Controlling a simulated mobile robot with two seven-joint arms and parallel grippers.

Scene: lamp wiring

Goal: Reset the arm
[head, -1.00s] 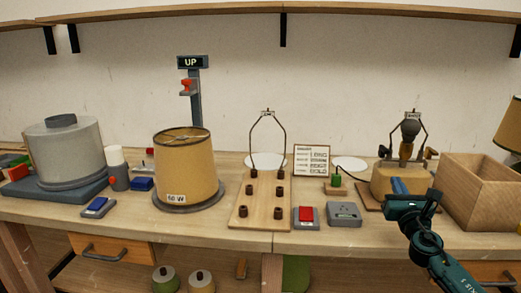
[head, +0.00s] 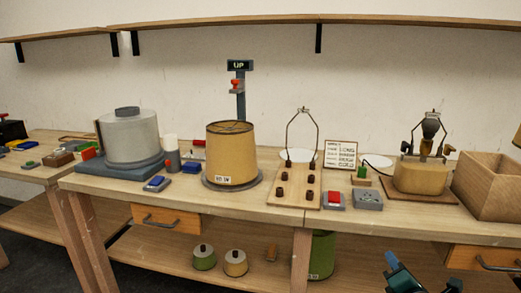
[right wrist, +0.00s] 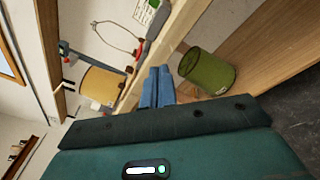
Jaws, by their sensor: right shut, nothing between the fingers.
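My right gripper (head: 392,262) is at the bottom right of the head view, low in front of the workbench, clear of the things on it. Its blue fingers (right wrist: 157,88) are closed together with nothing between them in the right wrist view. The rest of the right arm is cut off by the lower edge of the head view. My left gripper does not show.
The workbench (head: 262,214) bears a tan lampshade (head: 231,155), a wooden board with a wire harp (head: 293,196), a lamp base (head: 420,176) and a wooden box (head: 490,187). Drawer handles (head: 497,265) stick out in front.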

